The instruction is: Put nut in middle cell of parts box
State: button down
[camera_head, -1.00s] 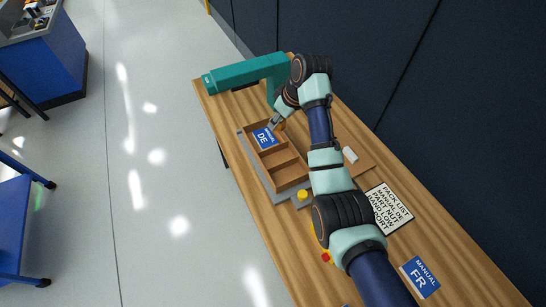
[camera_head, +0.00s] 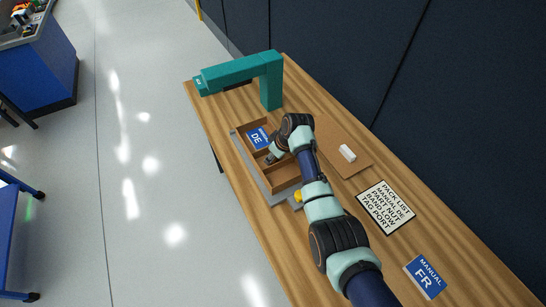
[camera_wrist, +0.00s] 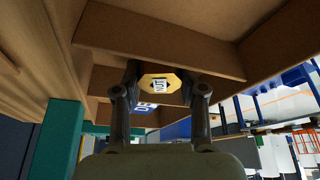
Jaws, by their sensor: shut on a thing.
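The nut (camera_wrist: 160,82) is a yellow-gold piece with a white NUT label. In the wrist view my gripper (camera_wrist: 160,88) is shut on it, one finger on each side. The parts box (camera_head: 284,176) is brown with several cells. In the head view my gripper (camera_head: 270,159) is low at the middle cell, and the nut itself is hidden there. In the wrist view a brown box wall (camera_wrist: 150,38) stands close to the nut. I cannot tell whether the nut touches the floor of the cell. The blue DE manual (camera_head: 258,138) lies in the far cell.
A teal arch-like post (camera_head: 270,88) stands beyond the box. A brown board (camera_head: 335,140) with a white block (camera_head: 347,153) lies to the right. The pack list (camera_head: 386,207) and FR manual (camera_head: 425,276) lie nearer. A yellow knob (camera_head: 298,195) is beside the box.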

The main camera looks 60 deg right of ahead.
jog(key=shift+r, duration=0.1)
jog(key=c, duration=1.1)
grip_release()
jog(key=shift+f, duration=0.2)
jog(key=o, duration=0.4)
jog(key=shift+o, duration=0.2)
jog(key=shift+r, duration=0.35)
jog(key=p+v, duration=0.3)
jog(key=v, duration=0.8)
jog(key=shift+s+r, duration=0.25)
jog(key=shift+r, duration=0.05)
